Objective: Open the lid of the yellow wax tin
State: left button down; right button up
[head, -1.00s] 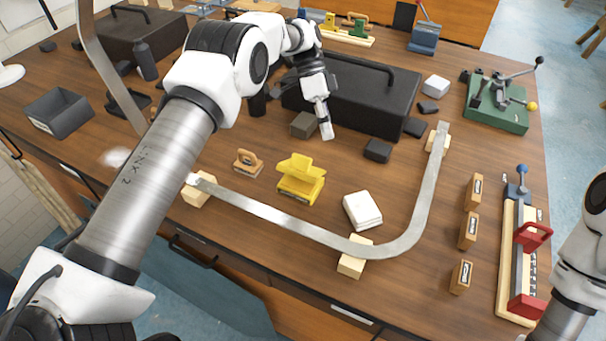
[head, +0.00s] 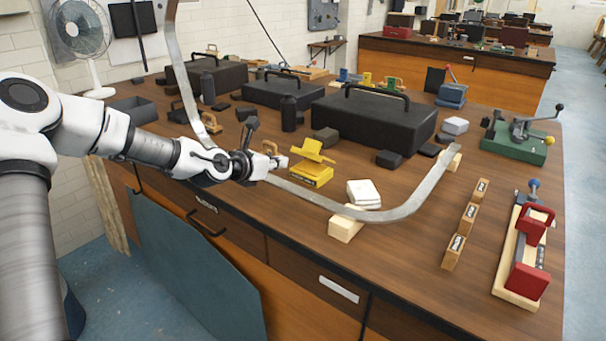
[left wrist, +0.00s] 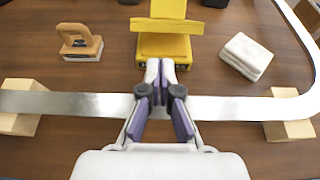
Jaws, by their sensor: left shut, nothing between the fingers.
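The yellow wax tin (head: 311,176) stands on the bench. Its yellow lid (head: 317,151) sits raised and tilted above the body, with a gap showing between them. In the left wrist view the tin (left wrist: 164,47) is straight ahead at the top, with the lid (left wrist: 162,20) above it. My left gripper (head: 282,162) is shut and empty, just left of the tin in the head view. Its fingertips (left wrist: 161,64) point at the tin's near side; I cannot tell whether they touch it. My right gripper is out of view.
A bent metal strip (head: 402,209) on wooden blocks (head: 345,228) runs between the bench's front edge and the tin, under my left gripper. A wood-handled block (left wrist: 79,42) lies left of the tin, a white stack (head: 363,194) right. Black cases (head: 375,122) stand behind.

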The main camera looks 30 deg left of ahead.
aim_at(316, 149)
pick_arm(q)
jog(key=shift+w+d+f+b, duration=0.35)
jog(key=shift+w+f+b, duration=0.35)
jog(key=shift+b, duration=3)
jog(key=shift+w+a+r+p, duration=0.1)
jog(key=shift+w+r+p, duration=0.35)
jog(key=shift+w+p, duration=0.1)
jog(key=p+x, duration=0.1)
jog(key=x, duration=0.4)
jog(key=shift+w+p, duration=0.3)
jog(key=shift+w+f, duration=0.3)
jog(key=shift+w, duration=0.2)
jog(key=shift+r, duration=0.1)
